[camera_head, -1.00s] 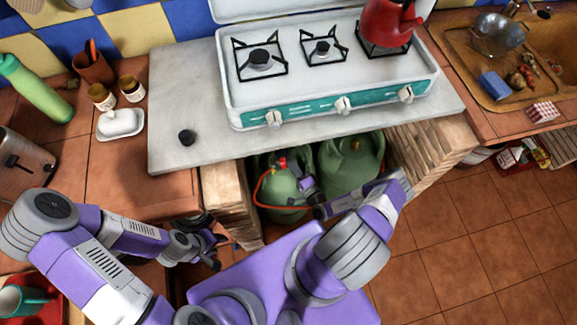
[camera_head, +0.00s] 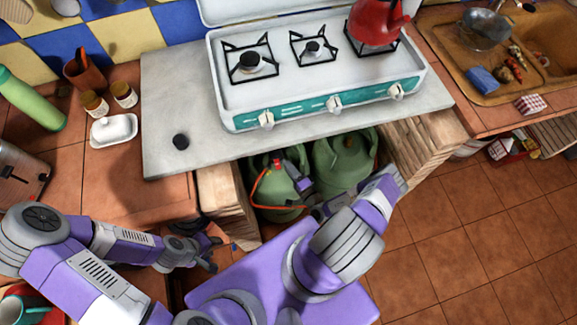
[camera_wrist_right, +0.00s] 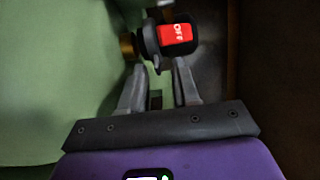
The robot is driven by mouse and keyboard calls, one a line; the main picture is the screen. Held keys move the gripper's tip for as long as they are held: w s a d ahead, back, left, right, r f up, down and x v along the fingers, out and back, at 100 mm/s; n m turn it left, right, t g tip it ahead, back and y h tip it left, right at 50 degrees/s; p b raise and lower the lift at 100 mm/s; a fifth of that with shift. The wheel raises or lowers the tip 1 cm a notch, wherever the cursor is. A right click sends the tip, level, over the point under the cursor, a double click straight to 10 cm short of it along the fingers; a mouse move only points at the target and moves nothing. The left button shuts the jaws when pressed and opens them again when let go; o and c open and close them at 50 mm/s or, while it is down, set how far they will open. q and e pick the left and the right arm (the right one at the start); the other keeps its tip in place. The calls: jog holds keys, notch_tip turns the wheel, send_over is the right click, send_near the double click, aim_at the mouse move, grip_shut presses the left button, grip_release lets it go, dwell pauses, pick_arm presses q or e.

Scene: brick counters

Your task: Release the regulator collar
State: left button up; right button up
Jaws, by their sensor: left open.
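The regulator (camera_wrist_right: 165,38), black with a red patch marked OFF, sits at a brass fitting in the right wrist view. Its dark collar ring (camera_wrist_right: 149,42) is at the patch's left. My right gripper (camera_wrist_right: 162,65) has its two fingers apart, with the tips just below the regulator; I cannot tell whether they touch it. In the head view the regulator's red part (camera_head: 277,163) shows on the left green gas cylinder (camera_head: 262,182), with my right gripper (camera_head: 297,177) beside it. My left gripper (camera_head: 222,255) is open and empty near the counter's front, left of the cylinders.
A second green cylinder (camera_head: 345,158) stands to the right. An orange hose (camera_head: 257,187) curves around the left cylinder. Wooden side walls (camera_head: 228,200) and the worktop (camera_head: 180,100) with the stove (camera_head: 320,85) enclose the space. The tiled floor (camera_head: 480,235) at right is clear.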

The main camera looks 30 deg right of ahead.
jog(key=s+p, duration=0.1)
jog(key=s, duration=0.5)
jog(key=shift+s, duration=0.15)
